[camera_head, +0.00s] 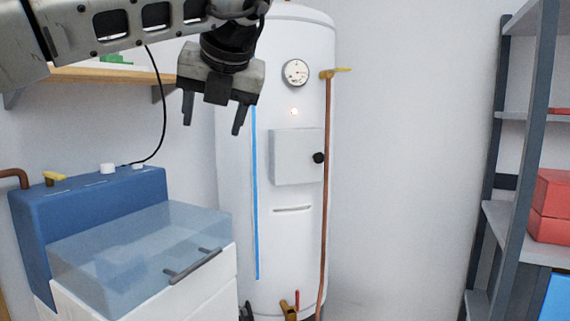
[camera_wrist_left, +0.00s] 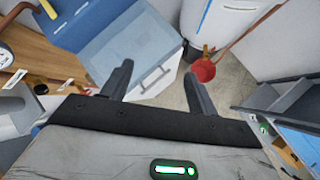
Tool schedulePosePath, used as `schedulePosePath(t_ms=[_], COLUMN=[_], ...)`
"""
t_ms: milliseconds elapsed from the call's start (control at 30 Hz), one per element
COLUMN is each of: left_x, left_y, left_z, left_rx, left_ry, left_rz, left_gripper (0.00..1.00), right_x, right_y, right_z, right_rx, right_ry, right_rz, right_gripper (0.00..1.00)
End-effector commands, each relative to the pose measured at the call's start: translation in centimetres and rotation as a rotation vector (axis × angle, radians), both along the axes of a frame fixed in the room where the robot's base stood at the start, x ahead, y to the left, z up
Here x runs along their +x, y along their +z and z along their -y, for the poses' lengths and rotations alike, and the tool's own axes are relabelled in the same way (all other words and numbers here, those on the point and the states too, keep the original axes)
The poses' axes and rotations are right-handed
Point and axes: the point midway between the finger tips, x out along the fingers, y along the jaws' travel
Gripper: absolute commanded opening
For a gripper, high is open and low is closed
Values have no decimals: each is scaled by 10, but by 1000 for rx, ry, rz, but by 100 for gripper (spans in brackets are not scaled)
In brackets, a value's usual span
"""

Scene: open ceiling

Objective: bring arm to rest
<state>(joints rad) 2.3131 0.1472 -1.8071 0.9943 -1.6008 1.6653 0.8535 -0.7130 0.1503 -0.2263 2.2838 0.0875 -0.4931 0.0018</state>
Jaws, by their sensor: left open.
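My left gripper (camera_head: 213,115) hangs from my arm at the upper left of the head view, in front of the white tank. Its two fingers point down, are spread apart, and have nothing between them. In the left wrist view the left gripper (camera_wrist_left: 157,88) shows both dark fingers apart, with the floor and a white cabinet beyond them. My right gripper is in neither view.
A white tank (camera_head: 300,235) with a gauge (camera_head: 295,72) and copper pipe (camera_head: 326,180) stands behind the gripper. A blue-backed unit with a clear lid (camera_head: 140,245) stands lower left. A grey shelf (camera_head: 520,215) holds red boxes (camera_head: 552,205) at right. Bare wall lies between.

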Motion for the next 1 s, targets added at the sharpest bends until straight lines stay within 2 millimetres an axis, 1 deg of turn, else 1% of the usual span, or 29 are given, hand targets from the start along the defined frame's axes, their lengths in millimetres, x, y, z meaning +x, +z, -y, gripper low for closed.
schedulePosePath(t_ms=[33,67,100,133,167,200,233,267,300,367,400,433,500,567,600,667,700,767,800,867,933,967,1000], left_x=[5,6,5,3,-1,-8,-15,-23,-36,-60,-79,-94,-127,-151,-164,-177,-182,-184,-182,-174,-161,-154,-145], left_y=[-34,-52,-77,-94,-112,-134,-150,-165,-184,-208,-220,-227,-233,-230,-224,-213,-205,-193,-186,-179,-179,-182,-188], left_z=[23,37,56,71,86,106,121,136,157,188,209,225,254,274,283,292,294,293,288,278,259,249,235], left_rx=[-42,-71,-116,-152,-193,-252,-302,-354,-433,-572,-681,-773,-997,-1197,-1335,-1543,-1679,-1884,-2015,-2200,-2393,-2467,-2556], left_ry=[-90,-143,-214,-267,-317,-388,-436,-486,-549,-641,-698,-736,-801,-829,-830,-807,-777,-705,-639,-516,-336,-248,-121], left_rz=[-75,-115,-167,-206,-246,-300,-340,-379,-433,-513,-567,-606,-680,-727,-750,-772,-777,-771,-758,-726,-671,-642,-600], left_gripper=[59,59,59,59,59,59,59,59,59,59,59,59,59,59,59,59,59,59,59,59,59,59,59], right_x=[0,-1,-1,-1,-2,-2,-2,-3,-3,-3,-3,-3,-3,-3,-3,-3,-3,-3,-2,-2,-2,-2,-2], right_y=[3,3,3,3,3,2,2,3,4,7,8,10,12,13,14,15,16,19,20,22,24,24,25], right_z=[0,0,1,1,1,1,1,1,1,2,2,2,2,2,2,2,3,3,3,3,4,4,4], right_rx=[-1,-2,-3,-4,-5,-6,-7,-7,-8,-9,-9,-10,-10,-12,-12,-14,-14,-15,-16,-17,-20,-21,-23], right_ry=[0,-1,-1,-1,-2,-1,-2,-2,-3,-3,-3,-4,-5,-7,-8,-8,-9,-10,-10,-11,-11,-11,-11], right_rz=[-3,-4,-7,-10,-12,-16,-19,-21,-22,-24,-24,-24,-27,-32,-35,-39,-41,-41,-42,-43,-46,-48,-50], right_gripper=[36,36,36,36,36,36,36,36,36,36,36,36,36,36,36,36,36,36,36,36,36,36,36])
